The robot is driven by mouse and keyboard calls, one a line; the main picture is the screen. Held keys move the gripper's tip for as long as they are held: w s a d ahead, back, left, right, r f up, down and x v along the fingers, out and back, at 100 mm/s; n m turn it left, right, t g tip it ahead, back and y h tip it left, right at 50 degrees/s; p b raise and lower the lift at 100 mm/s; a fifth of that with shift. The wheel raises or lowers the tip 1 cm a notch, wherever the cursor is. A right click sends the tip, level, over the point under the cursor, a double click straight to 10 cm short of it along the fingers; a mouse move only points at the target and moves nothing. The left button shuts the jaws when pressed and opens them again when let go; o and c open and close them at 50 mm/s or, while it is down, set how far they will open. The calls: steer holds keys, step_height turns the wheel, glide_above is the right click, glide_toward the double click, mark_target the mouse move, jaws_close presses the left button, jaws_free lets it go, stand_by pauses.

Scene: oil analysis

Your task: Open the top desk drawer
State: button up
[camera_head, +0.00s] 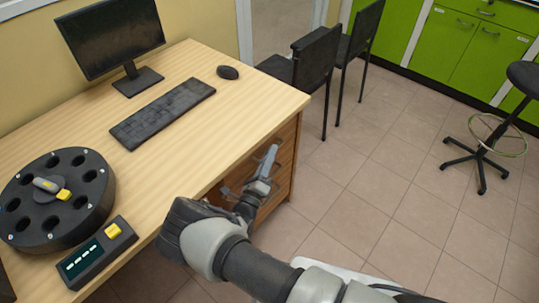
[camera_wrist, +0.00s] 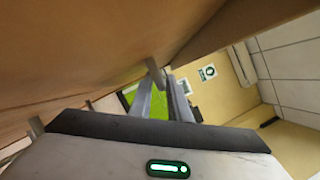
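The wooden desk (camera_head: 240,108) has a stack of drawers under its right end. The top drawer front (camera_head: 287,133) shows just below the desktop and looks shut; my arm hides part of the stack. My gripper (camera_head: 268,160) is at these drawer fronts, below the desktop edge. In the wrist view, my gripper's two grey fingers (camera_wrist: 165,90) are apart with a gap between them. A grey drawer handle (camera_wrist: 155,72) on the wooden front is right by the fingertips; I cannot tell whether they touch it.
On the desk are a monitor (camera_head: 110,35), keyboard (camera_head: 162,112), mouse (camera_head: 228,72), black round carousel (camera_head: 85,215) and small device with a yellow button (camera_head: 90,258). Black chairs (camera_head: 315,62) stand beyond the desk. The tiled floor (camera_head: 385,180) right of the drawers is clear.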

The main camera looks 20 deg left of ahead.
jaws_close()
stand_by(1.5)
